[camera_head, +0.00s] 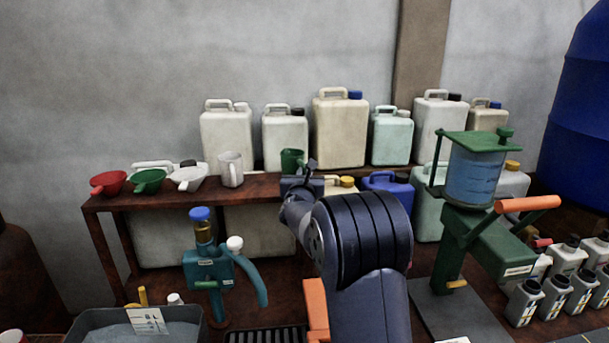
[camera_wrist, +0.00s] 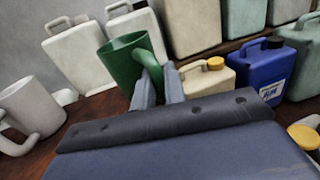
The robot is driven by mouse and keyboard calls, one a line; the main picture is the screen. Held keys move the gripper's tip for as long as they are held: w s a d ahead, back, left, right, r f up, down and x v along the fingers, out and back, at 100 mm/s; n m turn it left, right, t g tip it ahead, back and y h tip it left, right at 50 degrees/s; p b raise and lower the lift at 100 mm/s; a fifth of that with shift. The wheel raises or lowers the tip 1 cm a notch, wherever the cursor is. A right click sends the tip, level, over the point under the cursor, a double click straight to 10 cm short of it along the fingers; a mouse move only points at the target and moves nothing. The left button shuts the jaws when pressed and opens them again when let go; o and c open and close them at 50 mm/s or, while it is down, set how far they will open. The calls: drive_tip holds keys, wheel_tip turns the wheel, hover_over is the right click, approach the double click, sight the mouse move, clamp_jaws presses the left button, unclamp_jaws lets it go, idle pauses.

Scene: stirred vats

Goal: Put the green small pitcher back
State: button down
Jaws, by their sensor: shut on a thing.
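The green small pitcher (camera_head: 291,160) is at the right part of the brown shelf's top in the head view, just behind my gripper (camera_head: 309,175). In the wrist view the green small pitcher (camera_wrist: 127,62) is tilted in the picture, with its open mouth up and its handle toward me. My gripper (camera_wrist: 158,86) is shut on the handle, one finger on each side. The pitcher's lower part is partly hidden by the fingers, and I cannot tell whether its base touches the shelf.
A white pitcher (camera_head: 231,169) stands left of the green one, with white (camera_head: 188,178), green (camera_head: 148,181) and red (camera_head: 108,183) funnels farther left on the shelf (camera_head: 100,203). Jerrycans (camera_head: 340,132) line the back. A blue can (camera_head: 387,190) and a green-framed vessel (camera_head: 473,178) are at right.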

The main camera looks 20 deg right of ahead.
drive_tip(key=shift+f, duration=0.1)
drive_tip(key=c, duration=1.5)
unclamp_jaws()
drive_tip(key=shift+o, duration=0.2)
drive_tip(key=b+v, duration=0.3)
drive_tip(key=v, duration=0.9)
drive_tip(key=shift+b, duration=0.3)
drive_tip(key=shift+w, duration=0.1)
drive_tip(key=p+x, duration=0.3)
drive_tip(key=x, duration=0.8)
drive_tip(key=shift+p, duration=0.3)
drive_tip(key=shift+w+d+f, duration=0.1)
drive_tip(key=shift+w+d, duration=0.1)
drive_tip(key=shift+w, duration=0.2)
